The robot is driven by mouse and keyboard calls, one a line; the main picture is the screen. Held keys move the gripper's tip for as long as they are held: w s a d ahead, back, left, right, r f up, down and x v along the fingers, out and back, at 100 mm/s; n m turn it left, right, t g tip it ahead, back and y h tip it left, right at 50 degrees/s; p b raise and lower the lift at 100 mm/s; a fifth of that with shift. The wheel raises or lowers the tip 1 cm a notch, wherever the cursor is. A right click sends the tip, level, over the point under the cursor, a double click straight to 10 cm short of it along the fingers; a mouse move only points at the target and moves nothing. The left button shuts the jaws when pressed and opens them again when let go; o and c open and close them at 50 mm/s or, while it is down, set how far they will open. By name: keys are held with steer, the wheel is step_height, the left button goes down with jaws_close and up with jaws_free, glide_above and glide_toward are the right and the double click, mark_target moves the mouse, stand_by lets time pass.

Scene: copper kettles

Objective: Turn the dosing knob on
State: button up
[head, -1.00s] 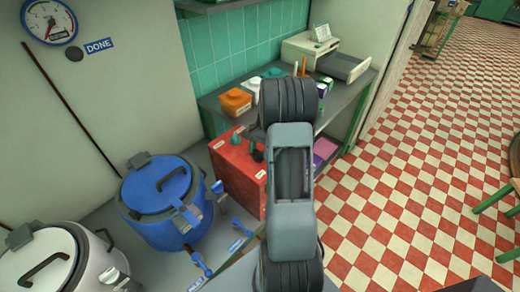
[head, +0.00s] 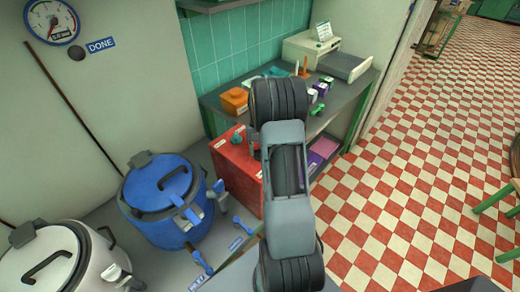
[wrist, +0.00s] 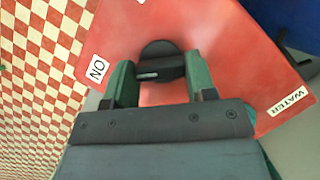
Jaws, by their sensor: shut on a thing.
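The dosing knob (wrist: 161,54) is round and black. It sits on the red box (wrist: 227,55) and shows in the wrist view. My gripper (wrist: 161,78) has its two green fingers on either side of the knob, shut on it. A "WATER" label (wrist: 287,102) is at the box's right edge. In the head view the red box (head: 237,165) stands beside the blue kettle, and my arm hides the knob and gripper. I cannot tell the knob's exact angle.
A blue kettle (head: 158,184) and a white kettle (head: 45,262) stand left of the box. A bench (head: 222,112) behind holds an orange block (head: 234,101) and small items. A gauge (head: 52,21) and "DONE" sign (head: 101,45) are on the wall.

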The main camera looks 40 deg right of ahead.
stand_by(0.4)
steer(key=o, duration=0.9)
steer(key=shift+o, duration=0.2)
steer(key=shift+w+r, duration=0.1)
steer(key=v, duration=1.3)
steer(key=shift+r+b, duration=0.3)
steer(key=shift+b, duration=0.05)
steer(key=shift+w, duration=0.1)
